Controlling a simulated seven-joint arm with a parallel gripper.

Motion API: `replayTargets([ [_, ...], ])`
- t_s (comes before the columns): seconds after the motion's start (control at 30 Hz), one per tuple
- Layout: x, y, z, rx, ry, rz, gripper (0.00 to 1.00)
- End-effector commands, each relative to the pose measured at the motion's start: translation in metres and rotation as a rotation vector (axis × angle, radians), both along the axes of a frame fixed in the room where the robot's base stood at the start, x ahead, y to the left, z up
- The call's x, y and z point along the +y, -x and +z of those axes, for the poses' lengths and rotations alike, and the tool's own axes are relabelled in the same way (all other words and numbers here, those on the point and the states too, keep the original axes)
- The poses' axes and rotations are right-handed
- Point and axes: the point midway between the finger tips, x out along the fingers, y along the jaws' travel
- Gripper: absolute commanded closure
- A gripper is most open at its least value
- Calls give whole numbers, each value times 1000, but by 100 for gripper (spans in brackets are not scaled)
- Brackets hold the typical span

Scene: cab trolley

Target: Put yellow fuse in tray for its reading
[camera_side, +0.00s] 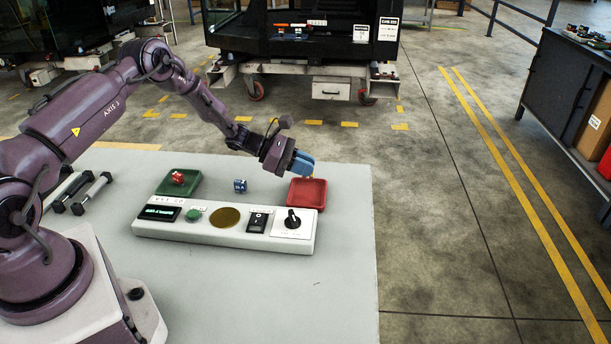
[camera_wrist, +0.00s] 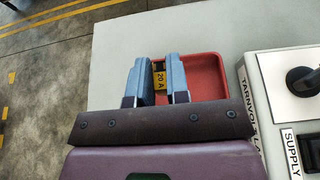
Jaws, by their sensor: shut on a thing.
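My gripper (camera_side: 304,167) is shut on the yellow fuse (camera_wrist: 159,76), which shows a "20 A" label between the blue fingers in the wrist view. In the side view the fuse is mostly hidden by the fingers. The gripper is above the red tray (camera_side: 320,194), towards its back edge. In the wrist view the red tray (camera_wrist: 210,75) lies behind and right of the fingers. A green tray (camera_side: 188,191) stands at the left and holds a red fuse (camera_side: 178,177). The tester (camera_side: 190,231) has a display (camera_side: 159,212) too small to read.
A blue fuse (camera_side: 240,185) lies on the table between the trays. The tester carries a green button (camera_side: 193,215), a gold disc (camera_side: 225,217), a rocker switch (camera_side: 258,222) and a black knob (camera_side: 292,219). The table front is clear.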

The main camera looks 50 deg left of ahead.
Motion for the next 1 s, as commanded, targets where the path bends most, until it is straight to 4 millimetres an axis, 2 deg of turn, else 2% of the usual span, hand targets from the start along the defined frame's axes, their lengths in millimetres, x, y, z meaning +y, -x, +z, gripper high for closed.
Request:
replayTargets([
  [0.27,1,-4,-33,0,-1,0,100],
  [0.67,1,-3,-38,-1,-1,0,100],
  [0.7,1,-4,-38,-1,-1,1,80],
  [0.8,1,-3,-38,-1,-1,1,59],
  [1.0,2,-4,-37,-2,-3,3,59],
])
